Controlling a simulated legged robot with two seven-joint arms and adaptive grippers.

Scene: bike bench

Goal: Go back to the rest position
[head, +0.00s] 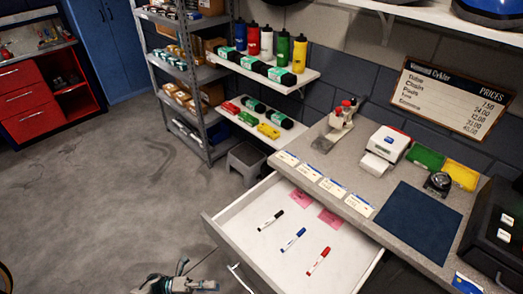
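My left gripper (188,281) shows at the bottom edge, left of the open drawer and over the grey floor. It is small and partly cut off, so I cannot tell whether its fingers are open or shut. I see nothing clearly held in it. It looks apart from the drawer front and its handle (241,279). My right gripper is not in view. The white drawer (255,200) is pulled out from under the counter. A black marker (270,220), a blue marker (293,240), a red marker (318,261) and two pink notes (329,218) lie in it.
The counter (345,165) holds a label printer (384,148), a blue mat (418,218), green (426,157) and yellow (462,175) trays and a black case (496,240). Shelving (212,130) and a grey step stool (245,161) stand behind. Floor (100,190) at left is free.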

